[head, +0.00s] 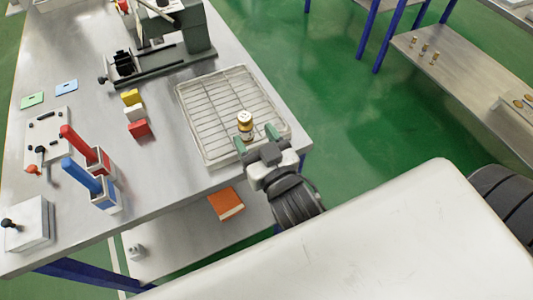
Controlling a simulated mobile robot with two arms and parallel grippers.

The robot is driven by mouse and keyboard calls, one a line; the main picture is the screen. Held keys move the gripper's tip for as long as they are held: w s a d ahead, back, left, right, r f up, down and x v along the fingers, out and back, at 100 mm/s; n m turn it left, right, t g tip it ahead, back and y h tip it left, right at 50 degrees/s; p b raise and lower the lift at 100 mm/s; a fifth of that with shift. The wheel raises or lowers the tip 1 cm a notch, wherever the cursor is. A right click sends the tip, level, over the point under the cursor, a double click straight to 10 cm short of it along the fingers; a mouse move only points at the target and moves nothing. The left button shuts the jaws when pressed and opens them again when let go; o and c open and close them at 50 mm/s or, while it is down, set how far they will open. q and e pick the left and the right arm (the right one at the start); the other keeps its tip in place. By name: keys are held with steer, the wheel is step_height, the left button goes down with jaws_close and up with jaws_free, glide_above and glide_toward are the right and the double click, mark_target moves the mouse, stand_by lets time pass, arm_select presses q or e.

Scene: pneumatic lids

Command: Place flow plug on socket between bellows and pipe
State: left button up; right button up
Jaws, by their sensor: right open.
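A brass plug with a white cap (245,119), which looks like the flow plug, stands upright at the front right of a wire-rack tray (186,108). My right gripper (256,138) is open, its two green-tipped fingers just in front of the plug. I cannot tell whether they touch or straddle it. A grey machine (175,62) stands at the back of the table, with a dark ribbed block (123,63) at its left end. I cannot make out the socket, bellows or pipe for certain. My left gripper is not in view.
Left of the tray are yellow, white and red blocks (138,129). Further left are red and blue handled tools in holders (107,196), a white plate with small parts (48,128), and a white box (27,226). The table front right of the box is bare.

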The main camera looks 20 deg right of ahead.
steer(key=shift+s+d+b, duration=0.1)
steer(key=shift+s+b, duration=0.2)
steer(key=shift+s, duration=2.5)
